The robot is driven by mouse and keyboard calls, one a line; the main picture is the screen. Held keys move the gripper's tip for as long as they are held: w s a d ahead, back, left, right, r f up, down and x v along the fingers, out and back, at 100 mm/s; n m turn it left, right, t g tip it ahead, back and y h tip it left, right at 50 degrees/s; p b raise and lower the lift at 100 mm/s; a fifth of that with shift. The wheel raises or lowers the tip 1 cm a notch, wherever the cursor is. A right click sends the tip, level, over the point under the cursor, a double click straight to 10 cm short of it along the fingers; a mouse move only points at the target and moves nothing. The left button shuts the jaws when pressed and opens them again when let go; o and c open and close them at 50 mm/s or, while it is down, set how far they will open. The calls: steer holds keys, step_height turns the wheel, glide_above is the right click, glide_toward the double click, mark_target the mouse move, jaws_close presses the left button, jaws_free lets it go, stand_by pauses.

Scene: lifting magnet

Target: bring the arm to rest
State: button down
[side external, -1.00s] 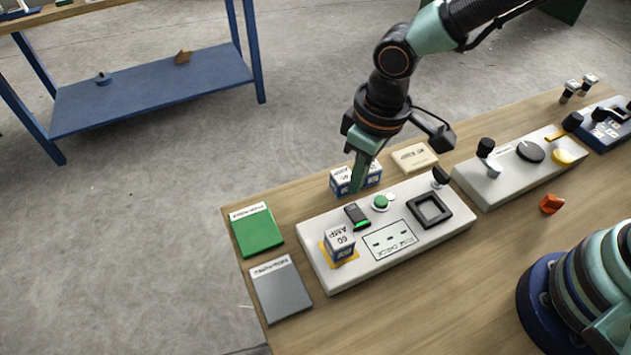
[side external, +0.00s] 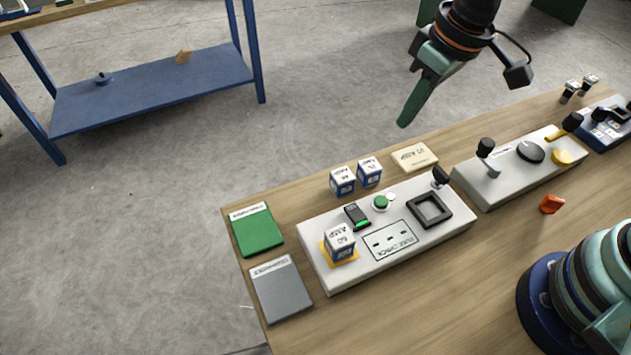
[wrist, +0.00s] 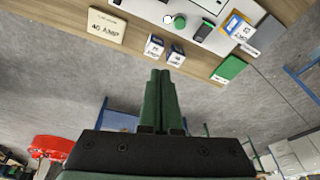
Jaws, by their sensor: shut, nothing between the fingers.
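My gripper (side external: 404,122) is shut and empty, raised in the air beyond the far edge of the workbench in the side view. Its closed green fingers also show in the wrist view (wrist: 160,75). A white fuse check panel (side external: 305,228) lies on the bench below and to the left of it. A 60 AMP block (side external: 339,243) sits on the panel's yellow square. Two more blue-and-white fuse blocks, a left one (side external: 342,181) and a right one (side external: 369,172), stand behind the panel, clear of the gripper. They also show in the wrist view.
A cream labelled plate (side external: 414,157) lies behind the panel. A green pad (side external: 257,233) and a grey pad (side external: 280,292) lie at the left end. A second panel (side external: 520,168) with a lever and knob, and an orange piece (side external: 551,204), are to the right. Air around my gripper is free.

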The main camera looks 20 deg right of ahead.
steer(key=s+d+r+m+t, duration=0.1)
steer(key=s+d+r+m, duration=0.1)
steer(key=d, duration=0.5)
steer(key=s+d+r+m+t+h, duration=0.1)
steer(key=s+d+r+t, duration=0.1)
steer(key=d+r, duration=0.2)
steer(key=shift+d+r+m, duration=0.4)
steer(key=shift+d, duration=1.45)
